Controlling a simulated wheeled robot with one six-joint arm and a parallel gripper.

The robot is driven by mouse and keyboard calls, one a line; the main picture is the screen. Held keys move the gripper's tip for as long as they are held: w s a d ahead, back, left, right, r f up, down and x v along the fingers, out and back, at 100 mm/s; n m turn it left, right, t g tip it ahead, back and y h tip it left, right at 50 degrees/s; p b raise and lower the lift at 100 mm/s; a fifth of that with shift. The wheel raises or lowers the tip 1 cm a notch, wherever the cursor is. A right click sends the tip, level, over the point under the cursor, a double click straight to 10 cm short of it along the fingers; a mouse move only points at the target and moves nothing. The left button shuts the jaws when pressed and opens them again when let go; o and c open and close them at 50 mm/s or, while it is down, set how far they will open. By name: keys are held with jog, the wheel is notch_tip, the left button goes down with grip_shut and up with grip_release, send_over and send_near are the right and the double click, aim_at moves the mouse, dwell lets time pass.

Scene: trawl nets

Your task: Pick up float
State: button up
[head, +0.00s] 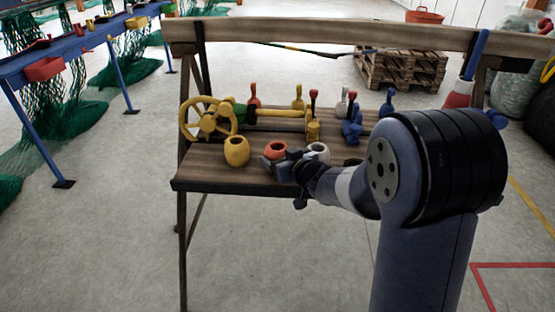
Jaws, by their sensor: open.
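Three rounded hollow pieces that look like floats stand in a row near the front edge of the wooden bench (210,177). A yellow float (237,152) is at the left, an orange-red float (275,150) in the middle and a white float (319,151) at the right. My gripper (277,165) is open, with its fingers at the near side of the orange-red float and hiding its lower part. Whether the fingers touch it or reach around it, I cannot tell. My gripper also hides part of the white float's lower side.
Behind the floats are a yellow handwheel (208,119), a yellow bar (278,112) and several coloured levers. A wooden rail (300,33) crosses above the bench. A blue table (75,47) with green netting stands left, a pallet (400,70) behind. The floor in front is clear.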

jog(key=shift+w, duration=0.1)
jog(key=c, duration=0.7)
jog(key=shift+o, duration=0.2)
notch_tip(320, 180, up, 10)
jog(key=p, duration=0.5)
